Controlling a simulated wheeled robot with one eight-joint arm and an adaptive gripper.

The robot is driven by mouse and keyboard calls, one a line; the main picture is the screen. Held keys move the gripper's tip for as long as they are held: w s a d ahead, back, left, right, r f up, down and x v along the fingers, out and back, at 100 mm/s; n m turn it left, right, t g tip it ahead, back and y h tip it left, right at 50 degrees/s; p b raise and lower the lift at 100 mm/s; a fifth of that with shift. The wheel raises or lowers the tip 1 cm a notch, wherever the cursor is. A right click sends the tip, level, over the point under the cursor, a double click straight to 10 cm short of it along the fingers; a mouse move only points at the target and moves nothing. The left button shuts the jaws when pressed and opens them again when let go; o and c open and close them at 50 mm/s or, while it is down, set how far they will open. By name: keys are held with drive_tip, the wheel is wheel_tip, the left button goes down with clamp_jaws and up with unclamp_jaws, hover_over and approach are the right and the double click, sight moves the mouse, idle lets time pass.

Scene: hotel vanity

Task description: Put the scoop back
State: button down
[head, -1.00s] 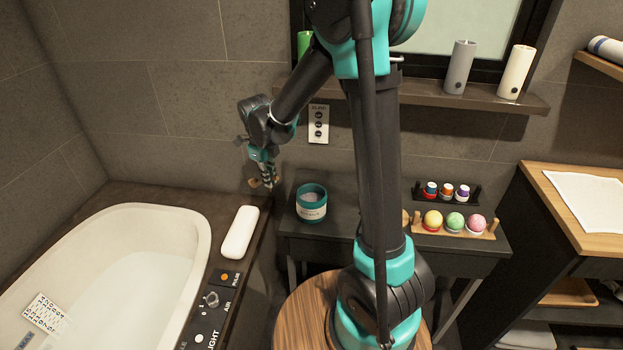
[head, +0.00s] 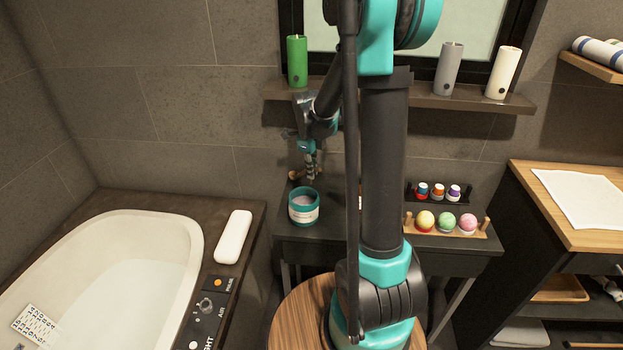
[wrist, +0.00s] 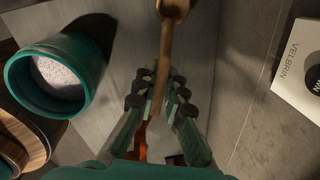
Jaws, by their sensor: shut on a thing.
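The wooden scoop (wrist: 165,50) is between my gripper's fingers in the wrist view, held by its handle, with its bowl at the top edge of the picture. My gripper (wrist: 160,88) is shut on it. In the head view my gripper (head: 310,174) hangs just behind and above the teal jar, and a small part of the scoop (head: 294,175) shows to its left. The teal jar (head: 304,214) stands open on the dark side table. The wrist view shows the jar (wrist: 18,88) to the left of the scoop, with pale granules inside. The scoop is outside the jar.
A white wall plate (wrist: 303,75) is at right in the wrist view. Bath bombs in a wooden rack (head: 446,228) and small bottles (head: 438,190) stand on the table's right. Candles (head: 297,62) line the shelf above. The bathtub (head: 190,235) is at left.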

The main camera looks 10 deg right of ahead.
drive_tip(key=shift+a+f, duration=0.1)
drive_tip(key=shift+f, duration=1.6)
drive_tip(key=c, duration=1.6)
unclamp_jaws()
wheel_tip(320, 180, up, 8)
drive_tip(key=shift+s+a+f, duration=0.25)
drive_tip(key=shift+s, duration=0.1)
